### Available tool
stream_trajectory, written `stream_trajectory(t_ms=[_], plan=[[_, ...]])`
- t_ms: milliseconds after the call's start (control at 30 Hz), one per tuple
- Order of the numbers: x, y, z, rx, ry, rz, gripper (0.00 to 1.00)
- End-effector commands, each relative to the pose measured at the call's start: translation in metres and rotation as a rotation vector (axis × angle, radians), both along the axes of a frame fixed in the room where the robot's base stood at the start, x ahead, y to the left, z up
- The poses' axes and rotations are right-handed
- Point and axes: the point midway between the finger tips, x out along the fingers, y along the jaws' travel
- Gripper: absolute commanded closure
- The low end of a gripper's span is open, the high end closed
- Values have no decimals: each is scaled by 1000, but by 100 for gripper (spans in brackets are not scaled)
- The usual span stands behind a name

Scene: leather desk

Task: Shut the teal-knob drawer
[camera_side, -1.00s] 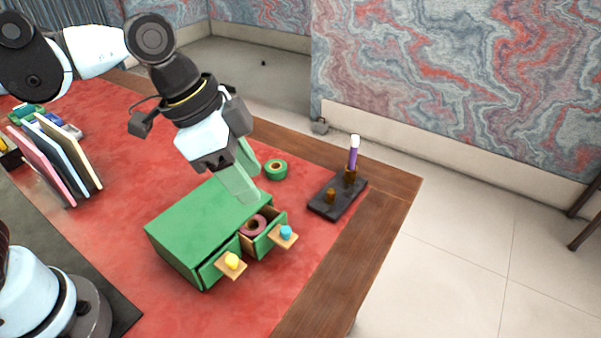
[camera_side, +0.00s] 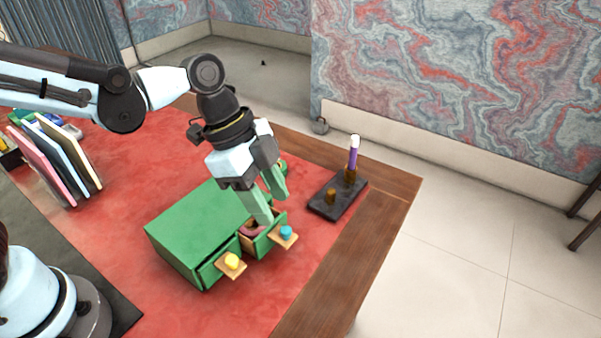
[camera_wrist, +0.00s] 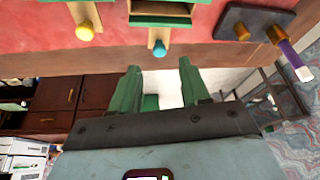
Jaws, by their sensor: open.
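The green drawer box (camera_side: 203,222) stands on the red desk mat. Its teal-knob drawer (camera_side: 278,238) is pulled out, with a pink ring-shaped roll (camera_side: 251,231) inside, partly hidden by my fingers. The teal knob (camera_side: 286,232) is on its wooden front; it also shows in the wrist view (camera_wrist: 159,48). The yellow-knob drawer (camera_side: 222,267) beside it is slightly out. My gripper (camera_side: 275,208) is open, its green fingers pointing down above the teal-knob drawer. In the wrist view, my fingers (camera_wrist: 160,78) are apart with nothing between them.
A dark stand (camera_side: 337,198) with pegs and a purple-and-white marker (camera_side: 353,152) stands right of the box. A green tape roll (camera_side: 282,166) is partly hidden behind my gripper. Upright folders (camera_side: 60,155) stand at far left. The desk's wooden edge (camera_side: 345,270) is clear in front.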

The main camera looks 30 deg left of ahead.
Motion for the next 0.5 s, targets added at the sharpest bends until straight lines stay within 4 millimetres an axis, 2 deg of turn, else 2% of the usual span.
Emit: stream_trajectory(t_ms=[233, 500], plan=[[2, -13, -33, 1, 0, -1, 54], [4, -21, -50, 0, -1, 0, 54]])
